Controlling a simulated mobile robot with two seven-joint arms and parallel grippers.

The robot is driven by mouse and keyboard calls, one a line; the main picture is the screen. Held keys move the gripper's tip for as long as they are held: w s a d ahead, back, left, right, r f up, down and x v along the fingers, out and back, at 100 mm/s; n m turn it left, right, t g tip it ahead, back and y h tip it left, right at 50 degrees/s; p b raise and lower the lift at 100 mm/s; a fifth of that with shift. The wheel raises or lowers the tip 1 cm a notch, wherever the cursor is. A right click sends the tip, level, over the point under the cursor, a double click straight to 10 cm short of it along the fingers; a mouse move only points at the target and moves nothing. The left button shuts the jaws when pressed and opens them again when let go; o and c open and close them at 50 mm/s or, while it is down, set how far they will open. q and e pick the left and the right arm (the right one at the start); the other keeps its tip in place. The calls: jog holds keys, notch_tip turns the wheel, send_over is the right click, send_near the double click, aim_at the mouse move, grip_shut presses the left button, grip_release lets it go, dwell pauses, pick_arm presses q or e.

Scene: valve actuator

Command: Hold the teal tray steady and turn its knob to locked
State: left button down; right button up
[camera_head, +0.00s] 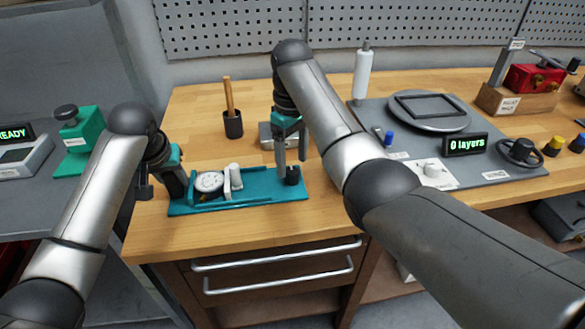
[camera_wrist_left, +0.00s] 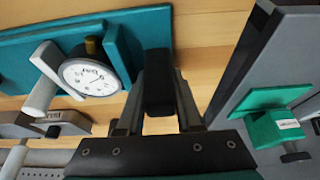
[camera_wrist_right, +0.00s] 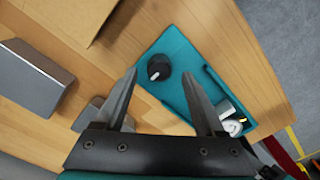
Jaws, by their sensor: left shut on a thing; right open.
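The teal tray (camera_head: 265,192) lies on the wooden bench at the front left, with a round white dial gauge (camera_head: 209,182) and a white lever (camera_head: 234,177) on it. Its black knob (camera_head: 292,176) stands at the right end, with a small pale mark on top in the right wrist view (camera_wrist_right: 159,68). My left gripper (camera_head: 160,186) is shut on a black block (camera_wrist_left: 158,92) at the tray's left end. My right gripper (camera_head: 291,152) points down at the knob, open. In the right wrist view the knob shows between its fingertips; contact cannot be told.
Behind the tray stand a dark cup (camera_head: 233,125) with a wooden handle and a small grey box (camera_head: 267,136). A grey panel (camera_head: 480,178) with a "0 layers" display (camera_head: 466,144) lies to the right. The bench's front edge is close to the tray.

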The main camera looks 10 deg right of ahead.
aim_at(293, 171)
jog(key=shift+f, duration=1.6)
grip_shut()
